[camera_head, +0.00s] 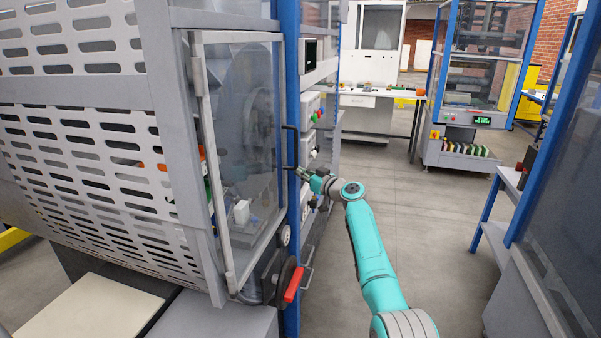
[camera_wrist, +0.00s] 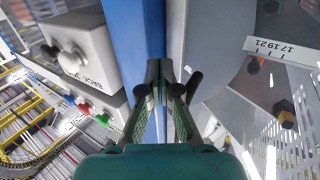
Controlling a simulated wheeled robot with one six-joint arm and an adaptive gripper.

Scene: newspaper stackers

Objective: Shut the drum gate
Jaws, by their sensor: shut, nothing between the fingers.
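The drum gate (camera_head: 248,120) is a clear panel in a grey frame, hinged on its left side at the drum housing. Its free edge, with a black bar handle (camera_head: 290,147), stands close to the blue post (camera_head: 292,70); I cannot tell whether a gap is left. My gripper (camera_head: 298,171) is shut and empty, with its tips at the lower part of the handle. Whether they touch it is unclear. In the wrist view my gripper (camera_wrist: 163,75) points at the seam between the blue post (camera_wrist: 145,30) and a grey edge (camera_wrist: 175,30).
A red lever (camera_head: 293,285) sits below the gate. A control box with buttons (camera_wrist: 85,45) is left of the post in the wrist view. A blue-framed machine (camera_head: 470,100) stands behind, and a bench (camera_head: 500,235) at right. The floor (camera_head: 440,230) between is clear.

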